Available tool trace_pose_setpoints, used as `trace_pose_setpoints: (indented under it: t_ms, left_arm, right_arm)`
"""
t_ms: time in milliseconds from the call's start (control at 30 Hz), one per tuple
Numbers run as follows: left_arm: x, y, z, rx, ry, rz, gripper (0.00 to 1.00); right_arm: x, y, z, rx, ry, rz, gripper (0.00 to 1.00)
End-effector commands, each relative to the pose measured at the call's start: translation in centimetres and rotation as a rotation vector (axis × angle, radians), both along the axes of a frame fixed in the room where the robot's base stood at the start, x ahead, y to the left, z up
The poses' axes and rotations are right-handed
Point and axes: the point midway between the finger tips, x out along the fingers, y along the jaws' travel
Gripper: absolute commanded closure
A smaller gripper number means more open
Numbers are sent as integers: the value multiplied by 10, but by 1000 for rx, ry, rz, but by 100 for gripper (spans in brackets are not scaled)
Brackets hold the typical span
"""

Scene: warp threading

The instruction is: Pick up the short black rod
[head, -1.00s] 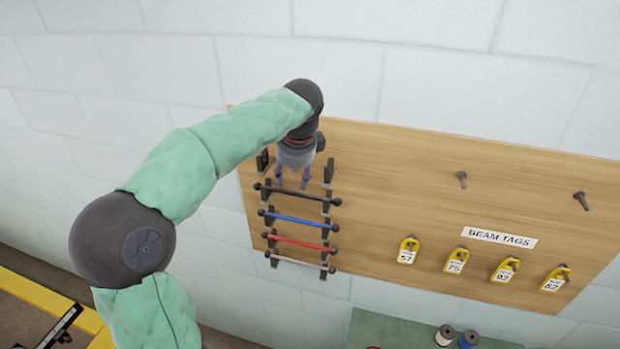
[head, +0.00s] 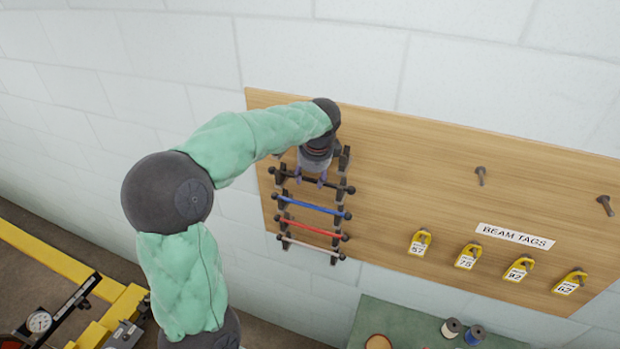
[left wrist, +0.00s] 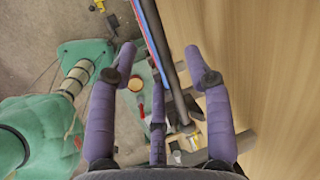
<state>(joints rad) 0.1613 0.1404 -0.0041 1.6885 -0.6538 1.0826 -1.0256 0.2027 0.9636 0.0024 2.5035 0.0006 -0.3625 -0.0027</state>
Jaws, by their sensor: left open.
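Contact cannot be told there. In the left wrist view the gripper (left wrist: 160,65) has its fingers spread, with a dark bar (left wrist: 173,88), seemingly the black rod, running between them. My right gripper is in neither view.
Below are a blue rod (head: 312,207), a red rod (head: 312,227) and a pale rod (head: 312,247). A green table (head: 400,318) with spools stands below.

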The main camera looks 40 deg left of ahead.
Motion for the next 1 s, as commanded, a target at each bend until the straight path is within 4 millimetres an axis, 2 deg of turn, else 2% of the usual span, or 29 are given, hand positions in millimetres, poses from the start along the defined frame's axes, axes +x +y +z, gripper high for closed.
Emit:
trace_pose_setpoints:
  t_ms: [133,400,433,600,1000]
  left_arm:
    - [3,4,-13,0,1,0,50]
    - [3,5,-16,0,-1,0,50]
    - [3,5,-16,0,-1,0,55]
    - [3,5,-16,-1,-2,1,100]
    - [4,5,-15,0,-3,1,100]
  right_arm:
    - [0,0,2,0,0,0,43]
    - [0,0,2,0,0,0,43]
    - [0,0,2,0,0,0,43]
    - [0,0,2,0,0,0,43]
    - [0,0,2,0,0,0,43]
